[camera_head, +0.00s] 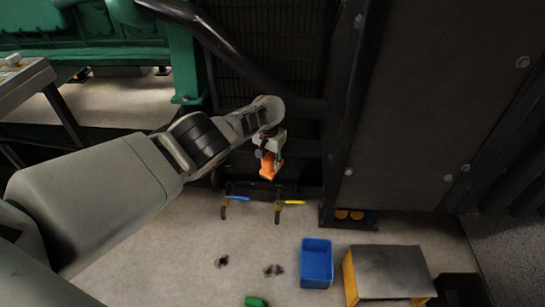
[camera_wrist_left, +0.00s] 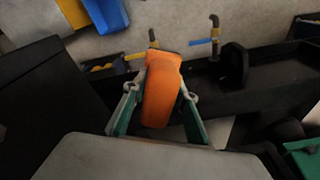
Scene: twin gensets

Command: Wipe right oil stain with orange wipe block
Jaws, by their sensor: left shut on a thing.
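My left gripper (camera_head: 268,150) is shut on the orange wipe block (camera_head: 270,168) in the head view. The left wrist view shows the orange block (camera_wrist_left: 162,90) between the two fingers of the gripper (camera_wrist_left: 160,100). The block is held up near the dark genset frame, apart from the floor as far as I can see. Two dark stains show on the pale floor, a left one (camera_head: 221,262) and a right one (camera_head: 273,271). The gripper is above and behind both stains in the head view. My right gripper is not in view.
Two valves with a blue handle (camera_head: 237,198) and a yellow handle (camera_head: 292,202) stand below the gripper. A blue bin (camera_head: 317,262), a yellow-sided box with a grey top (camera_head: 390,272) and a green object (camera_head: 255,301) are on the floor. A dark panel (camera_head: 440,100) rises at right.

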